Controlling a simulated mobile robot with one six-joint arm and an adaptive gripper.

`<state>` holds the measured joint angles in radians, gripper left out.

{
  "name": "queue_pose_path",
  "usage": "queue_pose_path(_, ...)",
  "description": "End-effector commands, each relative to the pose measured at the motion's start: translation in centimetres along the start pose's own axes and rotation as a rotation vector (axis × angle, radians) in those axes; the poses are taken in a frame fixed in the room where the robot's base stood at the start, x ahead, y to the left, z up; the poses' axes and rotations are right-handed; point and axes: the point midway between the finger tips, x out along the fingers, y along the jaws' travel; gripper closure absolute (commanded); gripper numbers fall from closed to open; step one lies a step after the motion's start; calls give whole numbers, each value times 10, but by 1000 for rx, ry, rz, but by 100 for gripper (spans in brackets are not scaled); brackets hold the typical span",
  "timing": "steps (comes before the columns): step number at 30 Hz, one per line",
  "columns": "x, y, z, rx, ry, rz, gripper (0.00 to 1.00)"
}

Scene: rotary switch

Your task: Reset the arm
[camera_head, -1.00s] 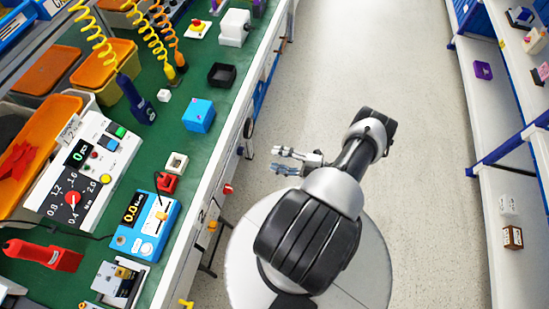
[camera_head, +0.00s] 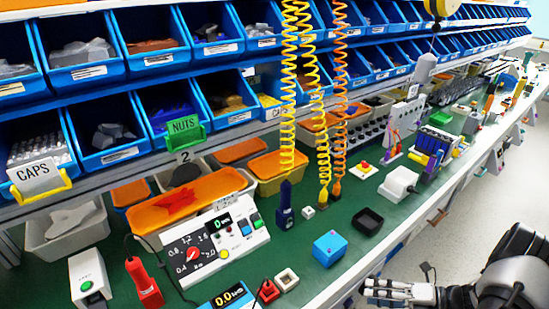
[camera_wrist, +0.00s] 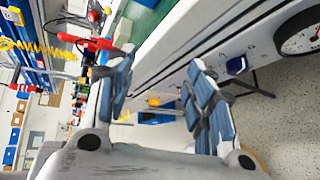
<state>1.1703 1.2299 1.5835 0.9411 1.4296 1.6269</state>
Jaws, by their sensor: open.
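My gripper (camera_head: 398,290) is at the lower right of the head view, beside the front edge of the green workbench and apart from it. In the wrist view my gripper (camera_wrist: 160,95) is open, with its blue-padded fingers spread and nothing between them. The rotary switch, a red knob on a white panel (camera_head: 238,238) with a numbered dial, is on the bench at left centre. The red knob (camera_head: 194,254) is clear of my gripper.
Blue bins (camera_head: 95,65) fill the shelves behind the bench. A blue box (camera_head: 329,247), a black tray (camera_head: 368,221) and a white box (camera_head: 398,183) stand on the bench. Coiled yellow cords (camera_head: 290,100) hang over it.

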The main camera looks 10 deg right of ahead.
Motion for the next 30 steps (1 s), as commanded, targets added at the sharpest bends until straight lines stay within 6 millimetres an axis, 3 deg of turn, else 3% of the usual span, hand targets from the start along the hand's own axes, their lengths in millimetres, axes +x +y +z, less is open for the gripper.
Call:
queue_pose_path(1, 6, 28, 8, -120, 76, -34, 51)
queue_pose_path(7, 29, 120, 13, -607, 371, -122, 51)
queue_pose_path(15, 53, 234, -16, -1291, 771, -136, 51)
queue_pose_path(24, 59, 326, -77, -2062, 1208, -37, 51)
queue_pose_path(30, 51, 364, -118, -2566, 1495, 81, 51)
